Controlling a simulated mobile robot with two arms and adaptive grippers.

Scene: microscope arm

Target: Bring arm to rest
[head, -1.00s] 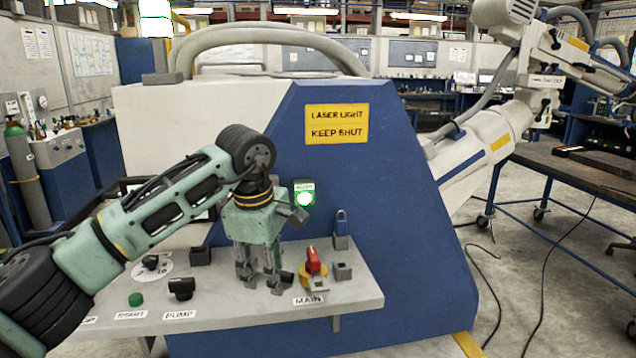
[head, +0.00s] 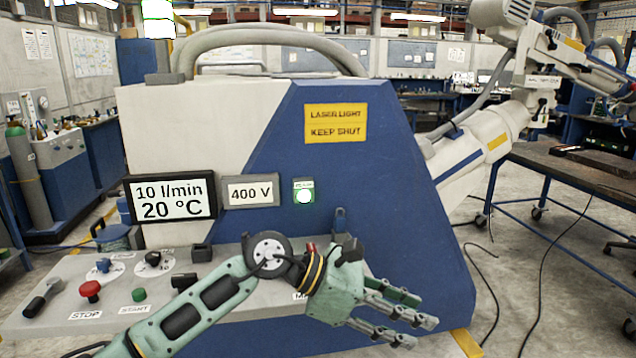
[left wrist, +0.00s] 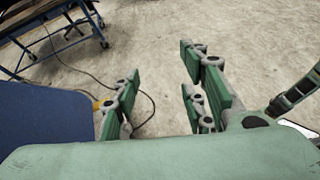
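A thick white jointed arm (head: 470,150) rises from the right side of the blue and white machine, its upper joints and head (head: 545,70) high at the top right. My left gripper (head: 422,332) is in front of the machine's sloping blue face, beyond the right end of the control shelf, fingers pointing right and down. In the left wrist view the gripper (left wrist: 160,68) is open, with only floor between its fingers. It is well apart from the white arm. It partly hides the MAIN label and the red switch (head: 311,248). My right gripper is not clearly seen.
The control shelf (head: 40,325) holds a red STOP button (head: 90,291), a green START button (head: 138,295) and knobs. Displays (head: 171,197) read 10 l/min, 20 °C and 400 V. A dark-topped table (head: 590,172) stands right; cables lie on the floor.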

